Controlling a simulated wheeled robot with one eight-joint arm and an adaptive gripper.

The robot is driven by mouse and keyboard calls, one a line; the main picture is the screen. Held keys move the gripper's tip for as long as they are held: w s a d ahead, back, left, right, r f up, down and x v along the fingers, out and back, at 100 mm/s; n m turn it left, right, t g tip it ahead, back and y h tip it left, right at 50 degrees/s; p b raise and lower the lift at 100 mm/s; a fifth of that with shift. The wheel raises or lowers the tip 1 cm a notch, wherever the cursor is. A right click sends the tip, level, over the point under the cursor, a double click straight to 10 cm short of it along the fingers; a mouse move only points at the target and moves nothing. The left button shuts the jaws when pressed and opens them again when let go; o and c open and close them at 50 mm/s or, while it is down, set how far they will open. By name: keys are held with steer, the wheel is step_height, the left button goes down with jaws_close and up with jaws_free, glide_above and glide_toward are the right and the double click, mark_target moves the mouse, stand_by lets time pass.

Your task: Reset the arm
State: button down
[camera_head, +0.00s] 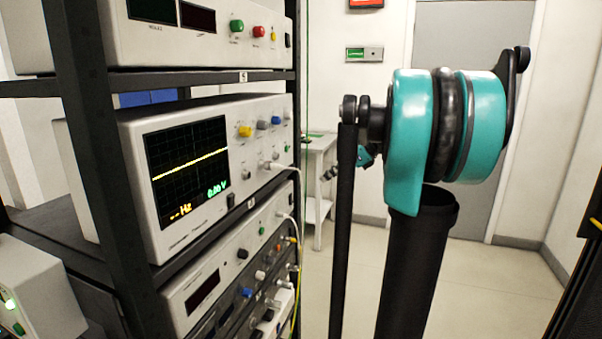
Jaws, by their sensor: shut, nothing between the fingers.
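My arm (408,140) stands in the right half of the head view. Its large teal joint is at the top. A thick black link (415,265) runs down from it, and a thin black rod (343,240) runs down to its left. The arm is apart from the rack in the picture. I cannot make out my gripper or its fingers. Small dark and teal parts show behind the thin rod, but they are too small and covered to tell what they are.
A black rack (88,150) on the left holds several instruments, including an oscilloscope (240,118) with a lit trace. Cables hang from its front. A white side table (318,150) stands behind, near a grey door (455,40). Open floor (500,290) lies on the right.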

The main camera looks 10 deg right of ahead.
steer(key=s+a+f+n+h, duration=0.2)
steer(key=s+f+n+h, duration=0.2)
steer(key=s+f+n, duration=0.7)
steer(key=s+a+f+n+h, duration=0.2)
steer(key=s+f+n+h, duration=0.2)
steer(key=s+f+n, duration=0.8)
step_height(320, 180, down, 7)
steer(key=s, duration=0.2)
steer(key=shift+s+f+g+h, duration=0.2)
steer(key=shift+s+g+h, duration=0.1)
steer(key=shift+s+g, duration=0.1)
